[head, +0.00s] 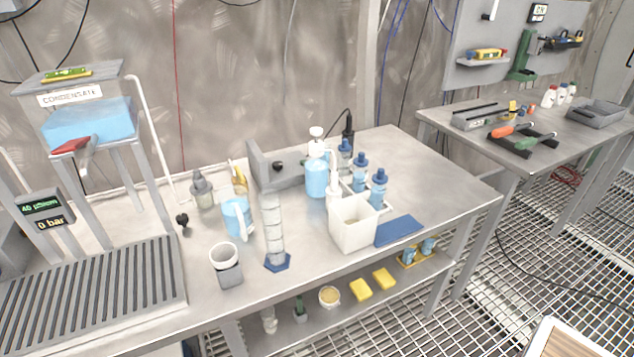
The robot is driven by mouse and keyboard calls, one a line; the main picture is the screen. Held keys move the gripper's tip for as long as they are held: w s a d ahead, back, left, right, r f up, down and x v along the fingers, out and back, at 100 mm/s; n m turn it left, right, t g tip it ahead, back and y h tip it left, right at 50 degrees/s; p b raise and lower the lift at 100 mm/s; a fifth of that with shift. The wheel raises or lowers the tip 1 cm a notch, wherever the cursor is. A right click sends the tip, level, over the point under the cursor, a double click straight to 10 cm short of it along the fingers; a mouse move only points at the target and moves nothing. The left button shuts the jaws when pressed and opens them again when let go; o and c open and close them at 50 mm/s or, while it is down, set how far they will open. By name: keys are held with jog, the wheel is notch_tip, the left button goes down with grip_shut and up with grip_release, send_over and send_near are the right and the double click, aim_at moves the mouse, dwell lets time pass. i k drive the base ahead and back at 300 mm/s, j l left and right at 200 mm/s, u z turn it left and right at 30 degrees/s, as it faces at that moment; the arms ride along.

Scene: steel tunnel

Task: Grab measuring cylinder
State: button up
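The measuring cylinder (273,228) is a tall clear tube with a blue hexagonal base (277,262). It stands upright near the front edge of the steel table (310,272), in the middle of the head view. Its top overlaps the grey block behind it in the picture, and it looks empty. My gripper is not in view.
A white cup (224,257) and a blue jug (237,217) stand left of the cylinder. A white square container (353,224), a blue wash bottle (317,172) and blue-capped bottles (378,188) stand right. A grated tank stand (90,290) is at far left.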

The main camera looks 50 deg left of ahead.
aim_at(276, 259)
jog(key=i+u, duration=0.1)
jog(key=u, duration=0.8)
jog(key=i+l+u, duration=0.15)
jog(key=u, duration=0.35)
jog(key=l+u, duration=0.1)
jog(key=u, duration=0.35)
jog(key=l+u, duration=0.15)
jog(key=u, duration=0.3)
jog(key=l+u, duration=0.4)
jog(key=l, duration=0.15)
jog(key=l+u, duration=0.35)
jog(key=l, duration=0.25)
jog(key=l+u, duration=0.4)
jog(key=l, duration=0.2)
jog(key=k+l, duration=0.1)
jog(key=l, duration=0.35)
jog(key=k+l, duration=0.15)
jog(key=l, duration=0.3)
jog(key=k+l, duration=0.1)
jog(key=l, duration=0.3)
